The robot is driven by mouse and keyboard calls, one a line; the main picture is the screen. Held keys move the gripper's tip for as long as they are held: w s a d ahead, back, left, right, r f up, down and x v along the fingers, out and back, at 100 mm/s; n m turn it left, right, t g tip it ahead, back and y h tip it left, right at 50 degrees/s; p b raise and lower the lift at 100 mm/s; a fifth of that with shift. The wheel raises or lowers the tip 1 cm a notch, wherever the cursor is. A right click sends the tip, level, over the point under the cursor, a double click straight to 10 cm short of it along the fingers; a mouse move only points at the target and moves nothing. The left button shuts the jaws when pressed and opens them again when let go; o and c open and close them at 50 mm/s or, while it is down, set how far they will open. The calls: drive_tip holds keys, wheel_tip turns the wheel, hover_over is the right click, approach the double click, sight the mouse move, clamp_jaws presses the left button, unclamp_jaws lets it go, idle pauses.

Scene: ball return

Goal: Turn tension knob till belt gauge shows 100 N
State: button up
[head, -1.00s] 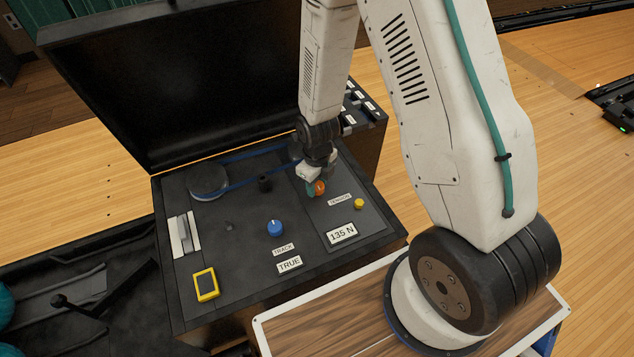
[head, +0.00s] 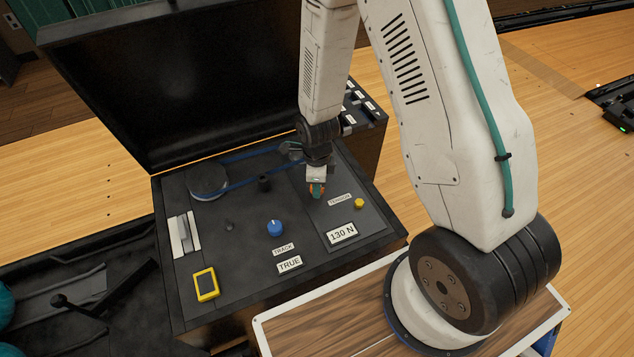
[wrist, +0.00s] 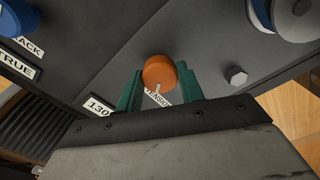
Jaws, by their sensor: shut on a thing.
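The orange tension knob (wrist: 159,72) sits on the dark panel above the TENSION label (head: 340,199). In the wrist view it has a pale pointer mark. My gripper (wrist: 158,88) is shut on it, with a green finger on each side. In the head view my gripper (head: 317,188) covers most of the knob. The belt gauge (head: 342,233) reads 130 N; in the wrist view the gauge (wrist: 99,105) is partly hidden and shows "130".
A blue track knob (head: 275,228) stands left of the gauge, above a plate (head: 289,264) reading TRUE. A small yellow button (head: 359,203) is right of the TENSION label. A blue belt (head: 250,157) runs along the back. The open lid (head: 190,80) rises behind.

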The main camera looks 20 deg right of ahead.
drive_tip(key=n, duration=0.4)
drive_tip(key=shift+n, duration=0.3)
drive_tip(key=n, duration=0.3)
drive_tip(key=shift+n, duration=0.4)
drive_tip(key=n, duration=4)
drive_tip(key=shift+n, duration=0.4)
drive_tip(key=n, duration=0.3)
drive_tip(key=shift+n, duration=0.3)
drive_tip(key=n, duration=0.6)
drive_tip(key=shift+n, duration=0.3)
